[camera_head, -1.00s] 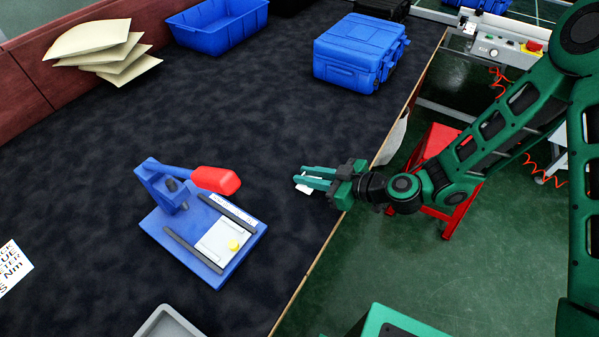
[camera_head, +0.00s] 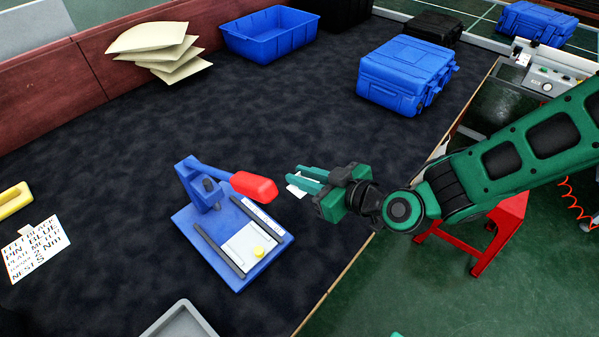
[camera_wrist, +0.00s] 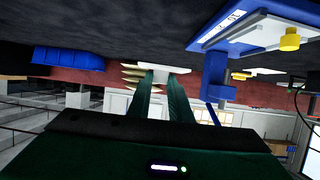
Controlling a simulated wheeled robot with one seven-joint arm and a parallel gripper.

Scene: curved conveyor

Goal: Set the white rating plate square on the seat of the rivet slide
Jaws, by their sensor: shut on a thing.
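The white rating plate (camera_head: 298,184) is held between the fingertips of my gripper (camera_head: 307,180), partly hidden by the fingers. In the wrist view the plate (camera_wrist: 165,67) shows as a thin white slab, nearly edge-on, at the fingertips. The rivet slide (camera_head: 273,257) is a blue base with two dark rails, a pale seat (camera_head: 238,243) and a yellow knob (camera_head: 258,251). A blue press with a red handle (camera_head: 254,187) stands at its back. My gripper is above the table, right of the handle, apart from the seat. In the wrist view the slide (camera_wrist: 270,33) is upper right.
A blue bin (camera_head: 270,48), a blue case (camera_head: 405,90) and stacked cream packets (camera_head: 155,42) lie at the back. A grey tray (camera_head: 182,322) is at the front, and a printed card (camera_head: 35,248) at left. The dark surface around the slide is mostly clear.

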